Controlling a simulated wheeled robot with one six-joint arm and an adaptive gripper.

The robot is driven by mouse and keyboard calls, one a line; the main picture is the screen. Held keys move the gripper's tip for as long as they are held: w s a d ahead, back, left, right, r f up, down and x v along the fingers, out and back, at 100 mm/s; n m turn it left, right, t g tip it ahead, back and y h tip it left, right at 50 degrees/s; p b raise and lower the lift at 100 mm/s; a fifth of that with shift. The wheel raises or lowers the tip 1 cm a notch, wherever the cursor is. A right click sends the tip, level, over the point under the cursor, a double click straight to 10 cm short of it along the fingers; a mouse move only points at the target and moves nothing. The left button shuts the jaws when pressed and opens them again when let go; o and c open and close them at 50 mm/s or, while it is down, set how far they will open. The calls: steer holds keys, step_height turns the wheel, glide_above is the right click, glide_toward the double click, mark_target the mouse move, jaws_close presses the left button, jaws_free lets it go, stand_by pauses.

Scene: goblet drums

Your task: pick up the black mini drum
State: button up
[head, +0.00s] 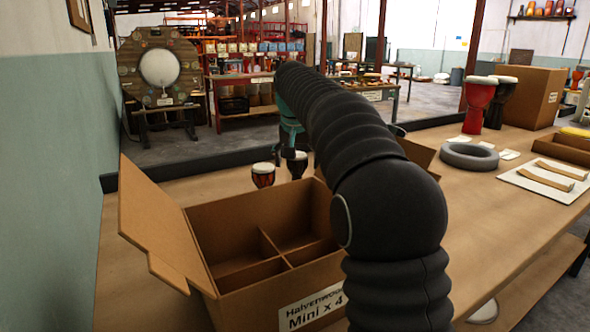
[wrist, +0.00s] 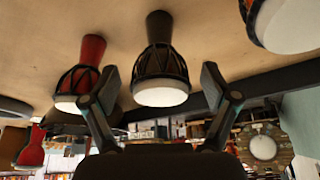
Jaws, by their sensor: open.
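The black mini drum (wrist: 160,65) is in the middle of the wrist view, which shows the table upside down; its white head is toward the bottom of the picture. It also shows in the head view (head: 298,168), upright on the table behind the box. My gripper (wrist: 159,77) is open, with one finger on each side of the drum in the picture. I cannot tell whether the drum is between the fingers or just beyond them. In the head view my gripper (head: 288,152) is partly hidden by my arm, close to the black drum.
An orange-red mini drum (head: 263,176) stands left of the black one. A red drum (wrist: 82,78) is on its other side in the wrist view. An open cardboard box (head: 190,227) with dividers stands in front. A grey ring (head: 470,156) and larger drums (head: 479,105) are right.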

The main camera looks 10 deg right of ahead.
steer(key=c, duration=1.3)
steer(key=shift+r, duration=0.1)
